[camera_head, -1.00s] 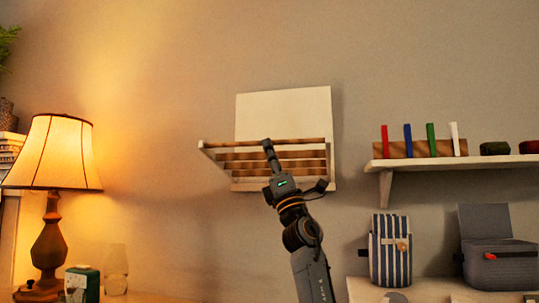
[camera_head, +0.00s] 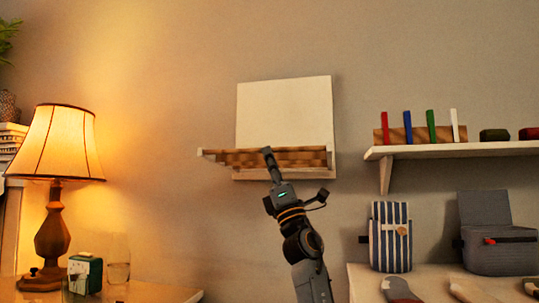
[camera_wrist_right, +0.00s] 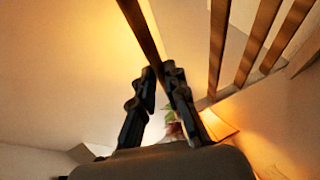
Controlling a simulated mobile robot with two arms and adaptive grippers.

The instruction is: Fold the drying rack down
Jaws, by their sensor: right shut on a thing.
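The drying rack is mounted on the wall, with a white back panel (camera_head: 285,108) and a slatted wooden frame (camera_head: 230,158) that sticks out from its lower part. The frame shows almost edge-on, with its slats bunched together in the head view. My right gripper (camera_head: 267,152) reaches up from below to the frame's front bar. In the right wrist view, my right gripper's fingers (camera_wrist_right: 160,74) are shut on a wooden bar (camera_wrist_right: 141,28), with other slats (camera_wrist_right: 258,35) to the right. My left gripper is not in view.
A lit lamp (camera_head: 56,145) stands at the left beside a small green-and-white box (camera_head: 86,274) and a glass (camera_head: 118,262). A wall shelf (camera_head: 455,149) with coloured pegs is to the right. Below it, a striped bag (camera_head: 390,240) and a grey box (camera_head: 495,240) stand on a white surface.

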